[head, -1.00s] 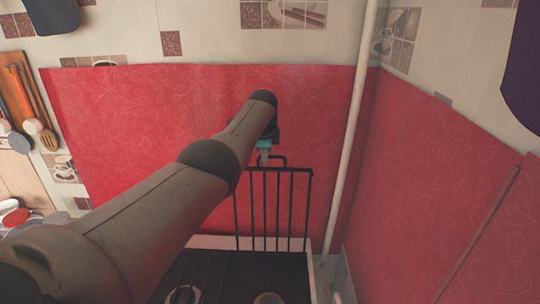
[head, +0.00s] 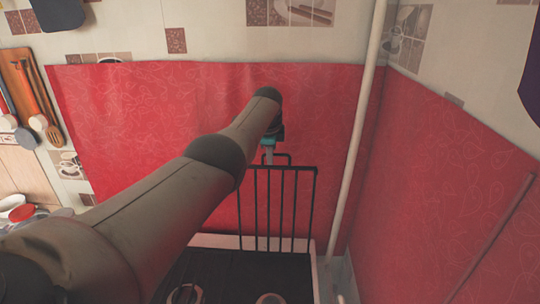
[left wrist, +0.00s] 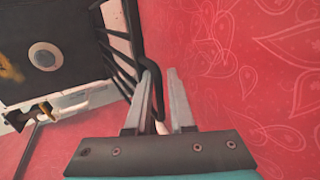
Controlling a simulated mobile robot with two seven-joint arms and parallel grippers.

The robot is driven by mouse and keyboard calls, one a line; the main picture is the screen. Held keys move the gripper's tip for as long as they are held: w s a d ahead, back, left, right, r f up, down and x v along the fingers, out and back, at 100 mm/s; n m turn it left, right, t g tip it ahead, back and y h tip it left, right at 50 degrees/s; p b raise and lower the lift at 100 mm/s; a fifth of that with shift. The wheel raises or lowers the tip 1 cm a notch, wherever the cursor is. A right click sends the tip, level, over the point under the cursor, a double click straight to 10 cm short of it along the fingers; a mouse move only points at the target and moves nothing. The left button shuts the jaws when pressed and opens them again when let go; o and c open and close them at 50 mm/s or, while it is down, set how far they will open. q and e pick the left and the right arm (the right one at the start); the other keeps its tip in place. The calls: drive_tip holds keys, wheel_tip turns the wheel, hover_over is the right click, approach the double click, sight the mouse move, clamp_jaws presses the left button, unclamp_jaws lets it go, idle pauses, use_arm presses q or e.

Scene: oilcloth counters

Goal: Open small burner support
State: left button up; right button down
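The burner support is a black wire grate (head: 281,215). It stands upright at the back of the dark cooktop (head: 240,272), in front of the red wall covering. A small bent loop sticks up from its top bar. My left gripper (head: 269,158) is at this loop, at the top of the grate. In the left wrist view the grate's bars (left wrist: 122,50) are at upper left. The loop passes between the two grey fingers of my left gripper (left wrist: 160,75), close to the left-hand finger. The fingers are apart. My right gripper is not in view.
A pale vertical pipe (head: 352,150) stands just right of the grate. Red-covered walls (head: 440,170) close off the back and right. Utensils on a wooden board (head: 40,100) hang at the left.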

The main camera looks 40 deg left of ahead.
use_arm(q)
drive_tip(key=shift+s, duration=0.1)
drive_tip(key=shift+v, duration=1.15)
drive_tip(key=b+v, duration=0.2)
drive_tip(key=v, duration=1.1)
drive_tip(key=shift+f, duration=0.15)
